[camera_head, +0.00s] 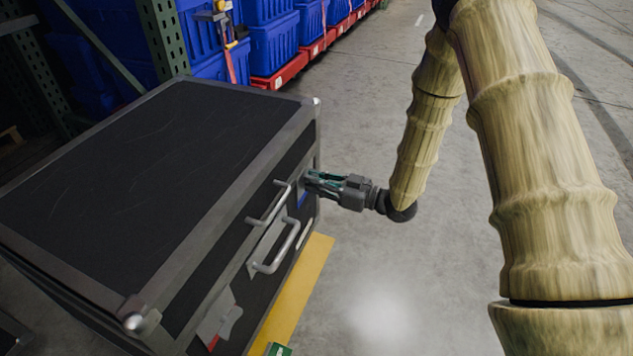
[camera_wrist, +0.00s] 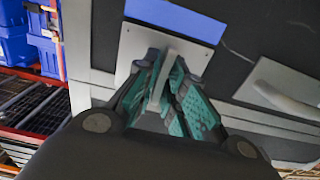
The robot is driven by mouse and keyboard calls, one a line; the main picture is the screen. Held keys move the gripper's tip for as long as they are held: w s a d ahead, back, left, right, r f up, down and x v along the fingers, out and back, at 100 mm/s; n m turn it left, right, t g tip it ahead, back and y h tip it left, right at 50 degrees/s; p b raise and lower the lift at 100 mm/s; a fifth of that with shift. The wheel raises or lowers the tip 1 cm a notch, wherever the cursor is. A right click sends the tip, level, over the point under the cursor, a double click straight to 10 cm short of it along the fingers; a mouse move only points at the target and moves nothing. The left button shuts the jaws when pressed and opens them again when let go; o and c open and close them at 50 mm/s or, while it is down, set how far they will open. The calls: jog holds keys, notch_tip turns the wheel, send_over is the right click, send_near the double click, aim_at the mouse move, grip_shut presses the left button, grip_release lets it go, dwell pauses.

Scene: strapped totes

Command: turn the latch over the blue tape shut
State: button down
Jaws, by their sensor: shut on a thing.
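A large black case (camera_head: 150,150) with grey metal edges stands on the left. The blue tape (camera_head: 303,198) is a small patch on its right-hand side; in the wrist view the tape (camera_wrist: 178,18) lies just above a latch. The latch (camera_wrist: 133,48) has a pale grey square plate and a thin upright lever. My gripper (camera_head: 312,182) reaches the case from the right. In the wrist view my gripper (camera_wrist: 163,88) has its teal fingers closed on both sides of the lever. In the head view the fingers hide the latch.
A metal handle (camera_head: 280,250) sticks out of the same side, left of my gripper. A red and white tag (camera_head: 218,318) hangs nearer the front corner. A yellow strip (camera_head: 300,290) runs beneath. Blue totes (camera_head: 272,45) line the back. The floor at right is clear.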

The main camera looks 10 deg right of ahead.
jog(key=shift+r+p, duration=0.1)
jog(key=shift+p, duration=0.45)
jog(key=shift+r+m+p, duration=0.15)
jog(key=shift+m+p, duration=0.45)
jog(key=shift+p, duration=0.25)
jog(key=m+p, duration=0.2)
jog(key=p, duration=0.1)
jog(key=shift+d, duration=0.1)
jog(key=m+p, duration=0.3)
jog(key=p, duration=0.2)
jog(key=m+p, duration=0.2)
jog(key=m, duration=0.1)
jog(key=shift+w+p, duration=0.1)
jog(key=shift+p, duration=0.25)
jog(key=m+p, duration=0.1)
jog(key=m, duration=0.1)
jog(key=m+p, duration=0.2)
jog(key=shift+d+f+m, duration=0.1)
jog(key=shift+f+m, duration=0.2)
jog(key=shift+f, duration=0.1)
jog(key=m+p, duration=0.1)
jog(key=m, duration=0.3)
jog(key=shift+f, duration=0.2)
